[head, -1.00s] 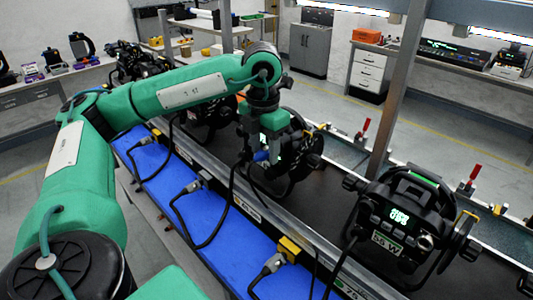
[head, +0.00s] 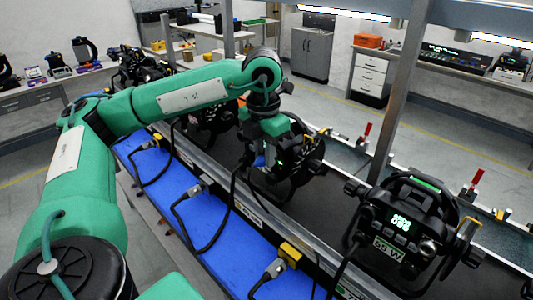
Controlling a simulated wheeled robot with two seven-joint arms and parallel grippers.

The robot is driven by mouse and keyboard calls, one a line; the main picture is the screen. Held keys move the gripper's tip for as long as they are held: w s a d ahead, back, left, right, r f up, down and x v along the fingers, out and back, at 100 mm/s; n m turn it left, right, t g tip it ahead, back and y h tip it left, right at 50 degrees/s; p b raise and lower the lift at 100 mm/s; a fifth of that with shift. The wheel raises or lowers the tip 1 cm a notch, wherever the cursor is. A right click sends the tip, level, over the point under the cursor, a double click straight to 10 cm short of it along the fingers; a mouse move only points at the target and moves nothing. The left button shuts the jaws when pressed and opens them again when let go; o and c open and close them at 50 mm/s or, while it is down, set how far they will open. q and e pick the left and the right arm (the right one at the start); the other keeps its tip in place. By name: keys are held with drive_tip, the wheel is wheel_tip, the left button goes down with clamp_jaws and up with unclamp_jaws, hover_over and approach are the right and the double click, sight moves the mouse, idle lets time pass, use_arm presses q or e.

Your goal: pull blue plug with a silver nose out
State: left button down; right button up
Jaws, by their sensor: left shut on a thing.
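My left gripper (head: 256,155) reaches down at the middle par can (head: 289,160), at the side of the can facing me. It is shut on the blue plug (head: 259,161), of which only a small blue patch shows by the fingers. The silver nose is hidden, and I cannot tell whether it sits in the can's socket. A black cable (head: 234,184) hangs below the gripper to the blue shelf. My right gripper is not in view.
Another par can (head: 405,222) with a lit green display stands on the dark conveyor line (head: 330,210) at right. Cables with grey plugs lie on the blue shelf (head: 225,240) in front. A grey post (head: 398,110) rises behind the line.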

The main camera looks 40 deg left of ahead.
use_arm(q)
drive_tip(key=shift+s, duration=0.7)
drive_tip(key=shift+s+a, duration=0.1)
drive_tip(key=shift+s+a+b, duration=0.1)
drive_tip(key=shift+s+b, duration=0.45)
drive_tip(key=shift+s, duration=0.45)
drive_tip(key=shift+s, duration=0.25)
drive_tip(key=shift+s, duration=0.15)
